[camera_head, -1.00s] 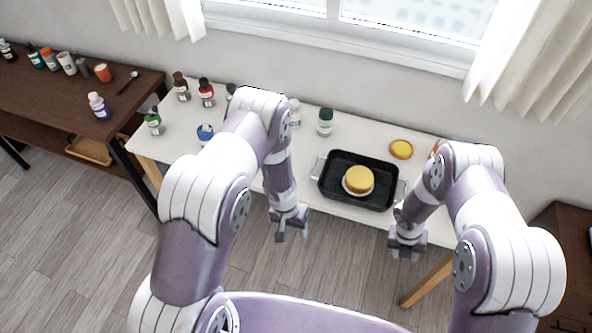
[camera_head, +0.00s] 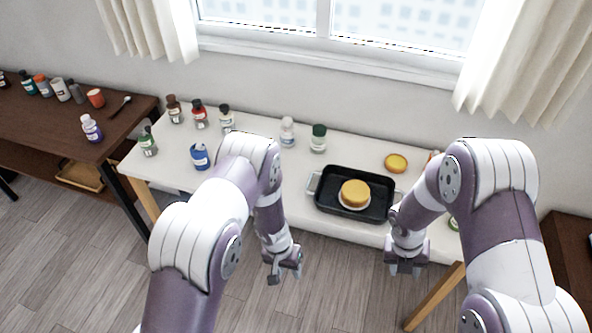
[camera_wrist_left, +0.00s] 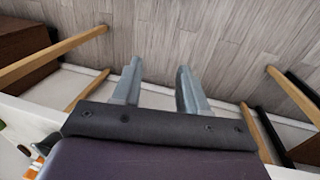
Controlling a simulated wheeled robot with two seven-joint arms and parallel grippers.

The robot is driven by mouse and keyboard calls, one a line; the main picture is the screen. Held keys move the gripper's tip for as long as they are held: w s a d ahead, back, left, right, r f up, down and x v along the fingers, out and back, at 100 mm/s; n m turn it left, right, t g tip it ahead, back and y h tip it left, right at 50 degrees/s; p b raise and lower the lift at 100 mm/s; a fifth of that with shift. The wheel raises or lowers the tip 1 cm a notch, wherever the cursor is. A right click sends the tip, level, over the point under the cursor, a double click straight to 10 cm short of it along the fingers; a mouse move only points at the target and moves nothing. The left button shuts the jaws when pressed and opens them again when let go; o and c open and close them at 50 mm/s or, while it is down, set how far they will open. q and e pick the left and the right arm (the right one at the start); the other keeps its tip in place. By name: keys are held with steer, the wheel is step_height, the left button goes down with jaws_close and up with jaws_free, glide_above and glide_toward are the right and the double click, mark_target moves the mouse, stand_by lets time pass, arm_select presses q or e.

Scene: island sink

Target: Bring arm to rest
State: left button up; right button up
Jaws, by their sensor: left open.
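My left gripper (camera_head: 285,268) hangs in front of the white table's front edge, over the floor, with its fingers pointing down. In the left wrist view its two fingers (camera_wrist_left: 158,88) are apart with nothing between them, and the floor shows beyond. Neither gripper touches the pan.
The white table (camera_head: 325,223) holds a black pan (camera_head: 322,207) with a yellow round item (camera_head: 355,193) in it, a yellow disc (camera_head: 396,163) and several bottles. A brown table (camera_head: 135,103) stands at the left. Open floor (camera_head: 90,270) lies in front.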

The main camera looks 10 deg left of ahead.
steer(key=shift+r, duration=0.3)
